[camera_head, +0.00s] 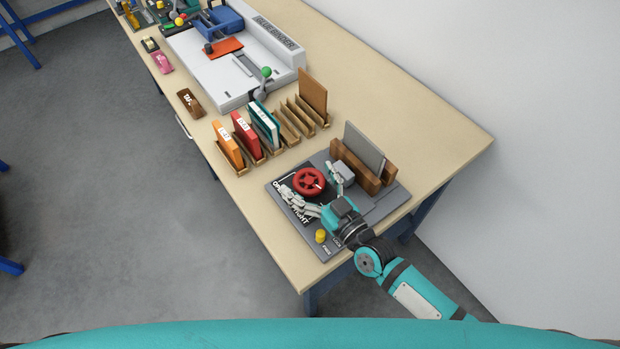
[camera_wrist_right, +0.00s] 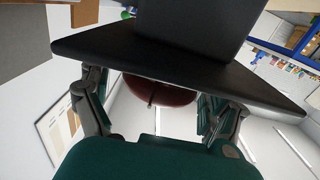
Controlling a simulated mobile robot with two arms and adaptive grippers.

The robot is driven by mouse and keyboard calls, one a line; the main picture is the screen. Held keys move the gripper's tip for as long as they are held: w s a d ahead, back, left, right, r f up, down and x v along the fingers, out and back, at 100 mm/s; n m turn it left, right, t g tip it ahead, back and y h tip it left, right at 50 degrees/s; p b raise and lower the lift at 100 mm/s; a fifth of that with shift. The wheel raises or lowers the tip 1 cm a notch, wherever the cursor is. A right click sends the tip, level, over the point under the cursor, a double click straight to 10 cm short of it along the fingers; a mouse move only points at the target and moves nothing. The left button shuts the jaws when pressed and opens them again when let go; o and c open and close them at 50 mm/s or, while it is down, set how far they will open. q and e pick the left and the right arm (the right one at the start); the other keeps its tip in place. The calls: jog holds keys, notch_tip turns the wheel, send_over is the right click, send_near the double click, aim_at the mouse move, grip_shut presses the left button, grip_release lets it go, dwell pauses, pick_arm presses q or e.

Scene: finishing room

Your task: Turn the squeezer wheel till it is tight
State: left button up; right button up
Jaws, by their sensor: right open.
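The squeezer wheel (camera_head: 309,181) is red with spokes and lies on the dark grey squeezer base (camera_head: 395,200) at the table's near end. My right gripper (camera_head: 312,184) is open, with one finger at each side of the wheel. I cannot tell whether the fingers touch the rim. In the right wrist view, part of the red wheel (camera_wrist_right: 158,92) shows between the two fingers, partly hidden by a dark plate edge. Wooden jaws (camera_head: 365,178) stand behind the wheel with a grey slab (camera_head: 364,147) between them. Lettering on the base is partly covered by the gripper. My left gripper is out of view.
A yellow knob (camera_head: 320,236) stands on the base's near corner. A wooden rack with orange (camera_head: 228,146), red (camera_head: 246,134) and teal (camera_head: 264,121) books stands beyond it. A white binding machine (camera_head: 225,80) is farther back. The table's right strip is clear.

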jog(key=c, duration=1.1)
jog(key=shift+c, duration=0.2)
dwell(0.5)
jog(key=o, duration=1.1)
jog(key=shift+o, duration=0.2)
jog(key=v, duration=1.2)
